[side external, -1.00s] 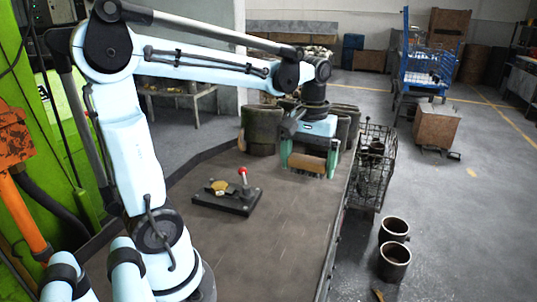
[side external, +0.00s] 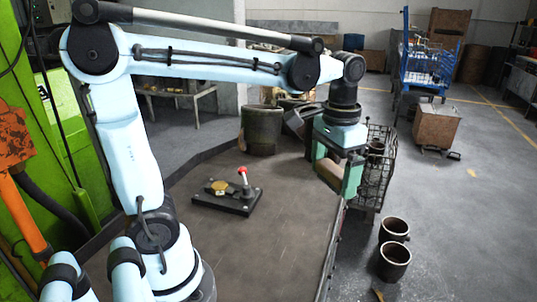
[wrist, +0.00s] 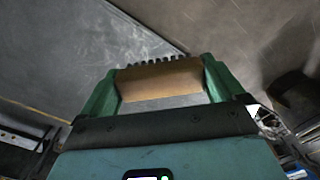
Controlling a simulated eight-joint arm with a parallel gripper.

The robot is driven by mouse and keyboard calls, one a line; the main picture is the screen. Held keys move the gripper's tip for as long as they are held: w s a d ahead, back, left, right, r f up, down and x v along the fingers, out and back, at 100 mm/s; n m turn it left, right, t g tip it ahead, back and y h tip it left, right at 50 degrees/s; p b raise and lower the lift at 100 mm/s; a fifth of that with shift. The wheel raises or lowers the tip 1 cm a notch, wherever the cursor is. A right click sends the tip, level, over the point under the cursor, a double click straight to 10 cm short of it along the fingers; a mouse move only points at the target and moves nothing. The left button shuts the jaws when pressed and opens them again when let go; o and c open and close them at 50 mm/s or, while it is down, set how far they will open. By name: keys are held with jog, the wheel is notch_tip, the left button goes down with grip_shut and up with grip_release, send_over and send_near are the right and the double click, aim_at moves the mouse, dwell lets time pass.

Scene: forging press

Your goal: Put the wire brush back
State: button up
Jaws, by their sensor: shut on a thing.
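The wire brush has a wooden block and a row of dark bristles along its far edge, clear in the wrist view (wrist: 160,79). My gripper (wrist: 158,84) is shut on the block, one green finger at each end. In the side view my gripper (side external: 336,179) hangs over the right edge area of the dark table (side external: 260,245), close to the wire basket. The brush (side external: 329,172) shows there as a brown piece between the fingers, partly hidden by them. I cannot tell its exact height above the table.
The wire basket (side external: 376,186) hangs at the table's right side with pieces inside. A large dark cylinder (side external: 262,130) stands at the table's far edge. Two hollow cylinders (side external: 393,262) stand on the floor. The front table is clear.

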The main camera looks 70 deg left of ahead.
jog(key=w+a+f+n, duration=0.2)
jog(key=w+f+n, duration=0.1)
jog(key=f+n, duration=0.4)
jog(key=n, duration=0.2)
send_over(312, 208)
notch_tip(312, 208, down, 7)
jog(key=shift+f, duration=2)
jog(key=shift+f, duration=0.15)
jog(key=o, duration=0.5)
jog(key=shift+o, duration=0.2)
